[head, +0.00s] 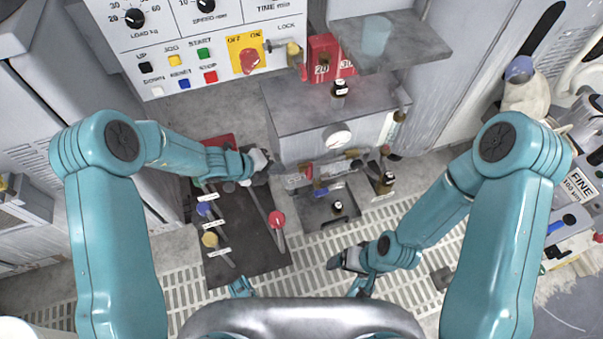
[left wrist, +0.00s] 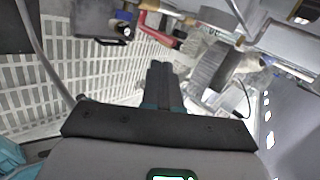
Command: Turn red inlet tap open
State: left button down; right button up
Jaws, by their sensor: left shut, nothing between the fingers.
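The red tap (head: 277,219) shows in the head view as a round red knob at the right edge of a dark panel (head: 245,262), with a thin grey lever pointing down from it. My left gripper (head: 262,161) is above and a little left of the red tap in the picture, apart from it. Its fingers are closed together and empty in the left wrist view (left wrist: 163,82). My right gripper (head: 346,260) is low, right of the panel; its fingers are too small and dark to read. A red part (left wrist: 163,40) shows in the left wrist view; I cannot tell what it is.
A blue tap (head: 204,209) and a yellow tap (head: 210,240) sit left of the red one, with white labels. A grey bench (head: 300,105) stands beyond my left gripper. A dark tray (head: 318,209) with a small bottle is at right. Slatted floor (head: 310,250) lies between.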

pick_arm(q)
jog(key=b+x, duration=0.4)
jog(key=x, duration=0.6)
jog(key=shift+f, duration=0.55)
pick_arm(e)
jog(key=f, duration=0.4)
jog(key=shift+w+d+f, duration=0.2)
jog(key=shift+d+f, duration=0.05)
pick_arm(q)
jog(key=shift+d, duration=0.1)
